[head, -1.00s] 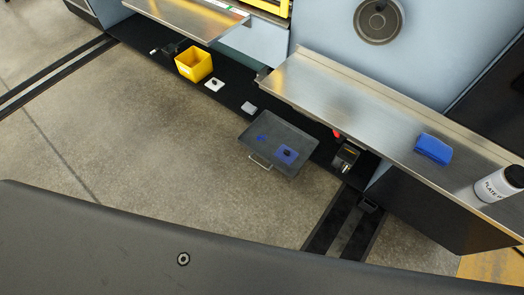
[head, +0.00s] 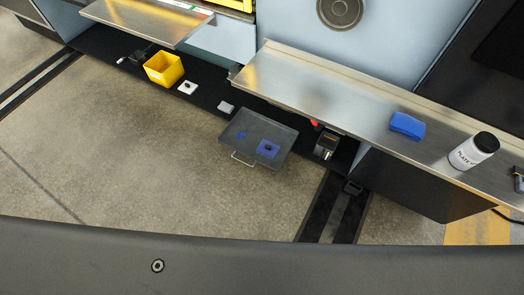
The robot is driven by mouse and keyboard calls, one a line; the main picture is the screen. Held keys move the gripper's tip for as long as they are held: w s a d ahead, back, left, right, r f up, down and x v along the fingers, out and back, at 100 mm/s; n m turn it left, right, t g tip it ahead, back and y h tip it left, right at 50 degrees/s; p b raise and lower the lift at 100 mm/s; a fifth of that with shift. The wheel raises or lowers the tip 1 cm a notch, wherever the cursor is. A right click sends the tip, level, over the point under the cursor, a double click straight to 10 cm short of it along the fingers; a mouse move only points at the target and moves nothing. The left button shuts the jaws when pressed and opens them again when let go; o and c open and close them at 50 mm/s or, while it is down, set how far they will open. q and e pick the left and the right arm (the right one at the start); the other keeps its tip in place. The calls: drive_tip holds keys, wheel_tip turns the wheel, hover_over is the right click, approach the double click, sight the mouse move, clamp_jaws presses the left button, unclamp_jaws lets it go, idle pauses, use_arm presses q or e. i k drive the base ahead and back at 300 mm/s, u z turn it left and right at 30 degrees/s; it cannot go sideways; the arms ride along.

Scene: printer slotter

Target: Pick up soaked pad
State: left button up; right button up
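A smaller blue patch (head: 241,135) shows on the tray floor to the left of the pad. I cannot tell from the picture how wet the pad is. Neither of my grippers shows in the head view.
A yellow bin (head: 163,69), a white pad with a dark knob (head: 187,87) and a small pale block (head: 225,106) are on the black strip. A steel shelf (head: 340,95) overhangs it, holding a blue block (head: 407,125) and a white bottle (head: 473,151). The floor in front is clear.

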sight(266, 148)
drive_tip(key=u, duration=1.75)
drive_tip(key=i, duration=0.8)
drive_tip(key=z, duration=3.25)
